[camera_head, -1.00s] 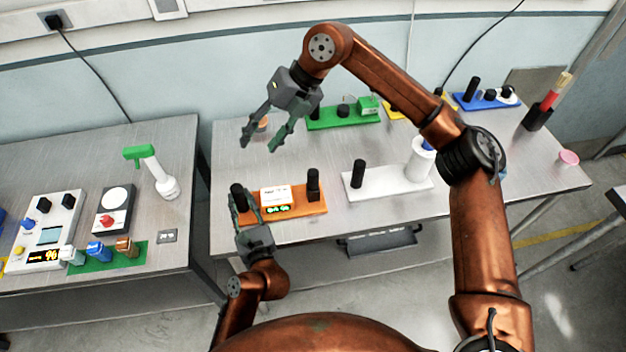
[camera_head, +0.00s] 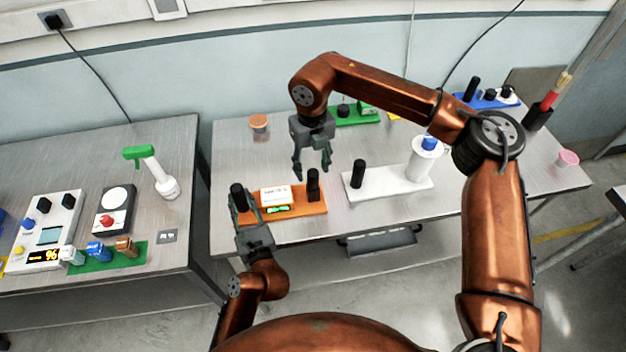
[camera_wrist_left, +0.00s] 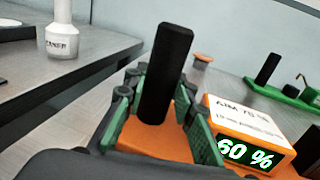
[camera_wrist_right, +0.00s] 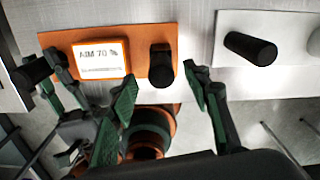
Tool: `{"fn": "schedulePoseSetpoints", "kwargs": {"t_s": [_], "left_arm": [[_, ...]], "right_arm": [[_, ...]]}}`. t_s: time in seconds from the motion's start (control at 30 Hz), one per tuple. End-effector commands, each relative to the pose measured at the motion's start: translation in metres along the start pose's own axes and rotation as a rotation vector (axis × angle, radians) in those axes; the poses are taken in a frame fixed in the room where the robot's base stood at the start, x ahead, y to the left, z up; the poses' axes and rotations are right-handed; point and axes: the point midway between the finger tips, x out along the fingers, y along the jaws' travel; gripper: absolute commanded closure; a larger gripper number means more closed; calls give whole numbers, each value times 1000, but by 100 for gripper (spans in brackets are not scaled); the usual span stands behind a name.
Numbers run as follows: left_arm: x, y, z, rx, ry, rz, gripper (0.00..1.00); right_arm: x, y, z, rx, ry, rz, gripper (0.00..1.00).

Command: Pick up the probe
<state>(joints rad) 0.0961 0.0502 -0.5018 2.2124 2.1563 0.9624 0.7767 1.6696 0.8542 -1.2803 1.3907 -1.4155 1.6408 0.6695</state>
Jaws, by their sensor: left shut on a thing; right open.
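An orange module (camera_head: 290,212) stands near the front edge of the right table. My left gripper (camera_head: 242,208) is shut on the black post (camera_wrist_left: 165,75) at the module's left end, which stands upright. At its right end stands a shorter black piece (camera_head: 313,184); I cannot tell for certain whether this is the probe. My right gripper (camera_head: 312,172) is open just above that piece, its fingers on either side in the right wrist view (camera_wrist_right: 162,72).
A white module (camera_head: 390,188) with a black post (camera_head: 358,173) and a white bottle (camera_head: 422,160) stands to the right. The left table (camera_head: 100,160) holds other instruments.

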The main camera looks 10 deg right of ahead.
Motion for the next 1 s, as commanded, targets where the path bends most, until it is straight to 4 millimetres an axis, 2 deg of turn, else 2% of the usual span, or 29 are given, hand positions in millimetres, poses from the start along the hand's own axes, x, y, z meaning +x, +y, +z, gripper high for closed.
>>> {"fn": "schedulePoseSetpoints", "kwargs": {"t_s": [0.17,0.4,0.67,1.0], "left_arm": [[0,0,-1,1,1,0,100],[0,0,-1,0,1,0,100],[0,0,-1,0,1,0,100],[0,0,-1,0,1,0,100]], "right_arm": [[13,0,-1,-1,2,1,56],[47,-2,-2,0,1,2,56],[52,-2,-1,0,-1,2,56],[52,-1,-1,0,-1,2,78]]}}
